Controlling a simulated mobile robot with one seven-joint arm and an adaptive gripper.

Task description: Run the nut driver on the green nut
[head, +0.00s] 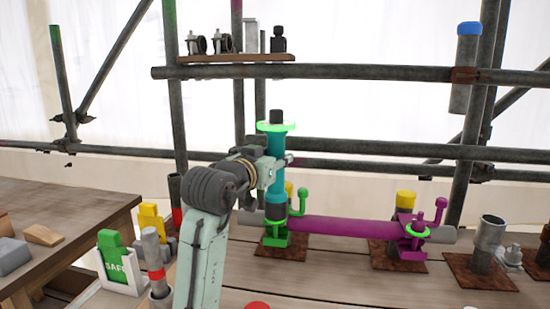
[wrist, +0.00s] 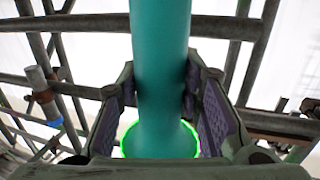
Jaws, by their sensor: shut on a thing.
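The teal nut driver (head: 275,180) stands upright, with a bright green ring and black knob at its top and a dark socket at its lower end. My gripper (head: 272,168) is shut around its teal shaft; the wrist view shows the shaft (wrist: 162,70) between both jaw pads. The socket is over the green clamp (head: 274,240) at the left end of the purple tube (head: 345,226). A bright green ring shows around the socket's lower end. The green nut itself is hidden, and I cannot tell whether the socket is seated on it.
A purple clamp (head: 412,240) with a bright green ring holds the tube's right end. A shelf (head: 236,58) with fittings hangs on the scaffold behind. A SAFE holder (head: 118,278) stands left of my arm, by the wooden table (head: 70,215). An open pipe stub (head: 489,240) stands far right.

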